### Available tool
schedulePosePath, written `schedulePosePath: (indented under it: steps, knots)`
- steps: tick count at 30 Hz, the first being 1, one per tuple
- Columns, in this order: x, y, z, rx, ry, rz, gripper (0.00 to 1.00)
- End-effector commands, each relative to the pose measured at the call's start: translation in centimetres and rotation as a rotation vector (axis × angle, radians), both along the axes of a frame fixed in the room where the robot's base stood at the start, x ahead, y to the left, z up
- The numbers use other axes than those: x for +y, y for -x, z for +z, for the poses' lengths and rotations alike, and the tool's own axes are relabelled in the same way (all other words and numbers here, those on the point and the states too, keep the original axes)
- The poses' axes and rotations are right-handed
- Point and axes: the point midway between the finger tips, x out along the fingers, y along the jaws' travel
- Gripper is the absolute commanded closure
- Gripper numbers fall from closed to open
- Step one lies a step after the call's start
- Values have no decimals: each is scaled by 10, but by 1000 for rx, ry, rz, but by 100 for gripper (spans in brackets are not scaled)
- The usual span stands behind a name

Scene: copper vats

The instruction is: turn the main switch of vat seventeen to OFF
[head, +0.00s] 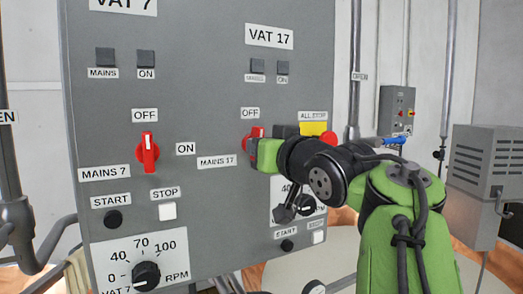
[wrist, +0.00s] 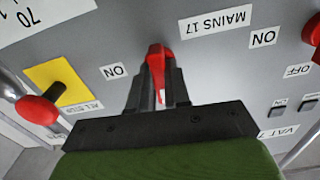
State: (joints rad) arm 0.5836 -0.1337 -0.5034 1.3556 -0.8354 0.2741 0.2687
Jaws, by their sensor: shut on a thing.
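The red main switch of vat seventeen (head: 256,131) is on the grey panel, beside the MAINS 17 label (head: 216,161) and below its OFF label (head: 250,113). My gripper (wrist: 157,92) is shut on its red handle (wrist: 156,56), one finger on each side. In the wrist view, which is upside down, the handle lies roughly upright, with a white mark between the fingers. The ON label (wrist: 115,71) is beside it there. The fingers cover part of the handle, so I cannot tell exactly where it points. In the head view my gripper hides most of the switch.
The similar red MAINS 7 switch (head: 148,153) is to the left. A red ALL STOP button (head: 328,138) on a yellow plate (head: 313,128) is close to the right of my gripper. Lower are a vat 17 speed dial (head: 306,205) and START button (head: 287,245).

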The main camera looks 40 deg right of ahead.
Motion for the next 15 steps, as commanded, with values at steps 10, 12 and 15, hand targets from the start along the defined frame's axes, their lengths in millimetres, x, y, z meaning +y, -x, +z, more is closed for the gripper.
schedulePosePath:
  steps: [10,12,15]
  knots:
    - [0,-1,-2,28,74,0,100]
    - [0,-1,-2,29,78,0,100]
    - [0,-1,-2,31,80,0,100]
